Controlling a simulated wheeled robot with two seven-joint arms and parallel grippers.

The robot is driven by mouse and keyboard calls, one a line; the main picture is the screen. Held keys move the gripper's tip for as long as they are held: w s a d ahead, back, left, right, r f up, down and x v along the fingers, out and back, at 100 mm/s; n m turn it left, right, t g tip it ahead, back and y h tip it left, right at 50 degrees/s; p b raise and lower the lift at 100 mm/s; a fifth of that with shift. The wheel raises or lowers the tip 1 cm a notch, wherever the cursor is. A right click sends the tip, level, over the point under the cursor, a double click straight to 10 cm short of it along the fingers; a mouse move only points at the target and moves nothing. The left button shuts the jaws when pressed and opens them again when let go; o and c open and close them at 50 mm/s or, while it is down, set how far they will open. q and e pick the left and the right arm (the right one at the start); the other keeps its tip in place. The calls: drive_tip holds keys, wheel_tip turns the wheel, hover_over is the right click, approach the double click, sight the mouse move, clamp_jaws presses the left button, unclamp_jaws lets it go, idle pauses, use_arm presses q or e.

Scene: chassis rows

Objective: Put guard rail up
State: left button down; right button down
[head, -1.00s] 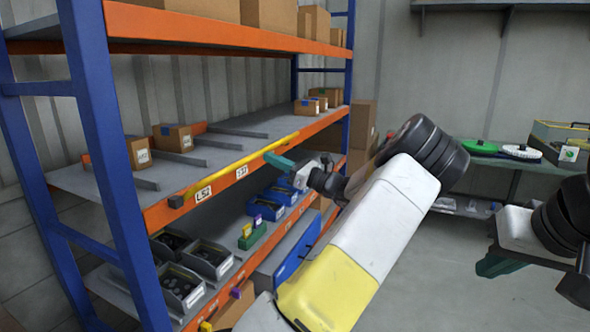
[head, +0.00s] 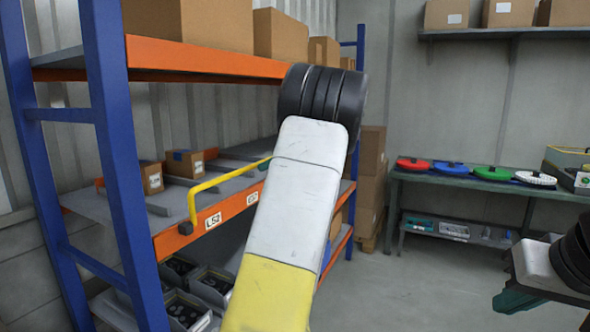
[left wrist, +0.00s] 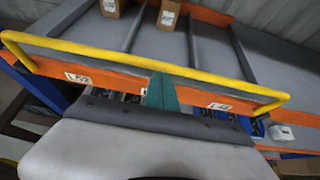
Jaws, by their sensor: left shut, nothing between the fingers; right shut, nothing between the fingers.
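The yellow guard rail (head: 228,177) stands raised above the orange front beam (head: 176,242) of the middle shelf, its left end bent down to the beam. In the left wrist view the rail (left wrist: 100,53) spans nearly the whole width, with both bent ends showing. My left gripper (left wrist: 161,91) is shut and empty, its teal fingers just below the rail's middle; I cannot tell if they touch it. My right gripper (head: 514,300) is shut and empty at the lower right, away from the rack.
Small cartons (head: 184,163) stand on the middle shelf between grey dividers. Dark bins (head: 210,287) sit on the shelf below. A blue upright (head: 118,165) bounds the rack at left. A bench (head: 470,183) with coloured discs stands at the back right; the floor before it is clear.

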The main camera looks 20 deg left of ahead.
use_arm(q)
drive_tip(key=shift+a+r, duration=0.2)
drive_tip(key=shift+a, duration=0.1)
idle(0.5)
drive_tip(key=w+d+f+v, duration=0.1)
drive_tip(key=v, duration=1.2)
drive_tip(key=s+f+n+t+h, duration=0.1)
drive_tip(key=s+f+n+h, duration=0.55)
drive_tip(key=s, duration=0.45)
drive_tip(key=s+d+f+n+t+h, duration=0.2)
drive_tip(key=s+d+f+n+h, duration=0.1)
drive_tip(key=s+d+n, duration=0.3)
drive_tip(key=s+d+f+n+t+h, duration=0.2)
drive_tip(key=s+d+n+h, duration=0.3)
drive_tip(key=s+d, duration=0.5)
drive_tip(key=s+f, duration=0.1)
drive_tip(key=s, duration=0.4)
drive_tip(key=shift+d+n, duration=0.25)
drive_tip(key=shift+n, duration=0.1)
